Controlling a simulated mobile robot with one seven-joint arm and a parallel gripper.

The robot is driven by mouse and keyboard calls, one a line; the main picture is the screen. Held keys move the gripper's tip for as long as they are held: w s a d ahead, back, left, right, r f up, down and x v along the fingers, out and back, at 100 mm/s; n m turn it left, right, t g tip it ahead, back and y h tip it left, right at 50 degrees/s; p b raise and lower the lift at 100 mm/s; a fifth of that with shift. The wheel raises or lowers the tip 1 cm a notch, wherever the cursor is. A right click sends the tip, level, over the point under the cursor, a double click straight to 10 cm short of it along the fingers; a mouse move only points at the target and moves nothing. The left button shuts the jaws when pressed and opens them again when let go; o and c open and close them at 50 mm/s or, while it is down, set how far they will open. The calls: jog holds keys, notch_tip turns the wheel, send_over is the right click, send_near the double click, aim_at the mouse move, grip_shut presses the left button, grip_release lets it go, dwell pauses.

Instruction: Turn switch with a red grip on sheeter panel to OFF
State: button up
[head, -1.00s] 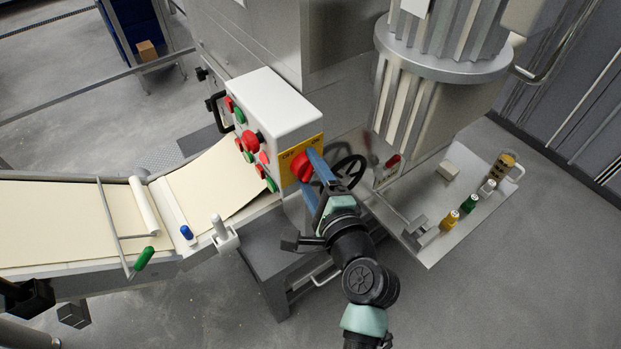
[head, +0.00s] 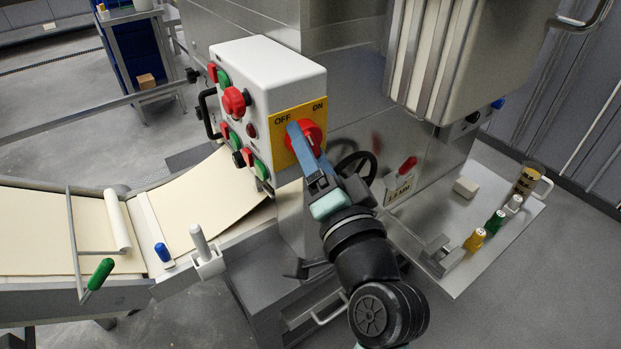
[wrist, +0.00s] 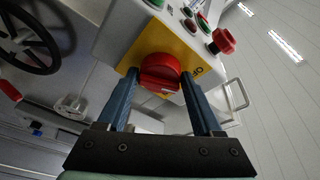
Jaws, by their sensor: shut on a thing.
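The switch with a red grip (head: 314,133) is a round red knob on a yellow plate (head: 288,152) on the side of the white sheeter panel box (head: 262,62). The plate reads OFF at left and ON at right. My gripper (head: 302,138) is on the grip, a blue finger covering its left part in the head view. In the wrist view the red grip (wrist: 160,72) sits between both blue fingertips of my gripper (wrist: 160,78), which is shut on it. Which label the grip points to is hard to tell.
Other red and green buttons (head: 235,101) sit on the panel's front. A black handwheel (head: 355,168) is close to the right of my gripper. A tray (head: 462,255) with small coloured bottles stands at right. The dough belt (head: 205,195) runs at left.

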jog(key=n+y+b, duration=0.1)
jog(key=n+b, duration=0.4)
jog(key=b, duration=0.2)
jog(key=shift+f+t, duration=0.1)
jog(key=shift+t, duration=0.2)
jog(key=shift+y, duration=0.4)
jog(key=o, duration=1.3)
jog(key=shift+o, duration=0.2)
jog(key=shift+b, duration=0.3)
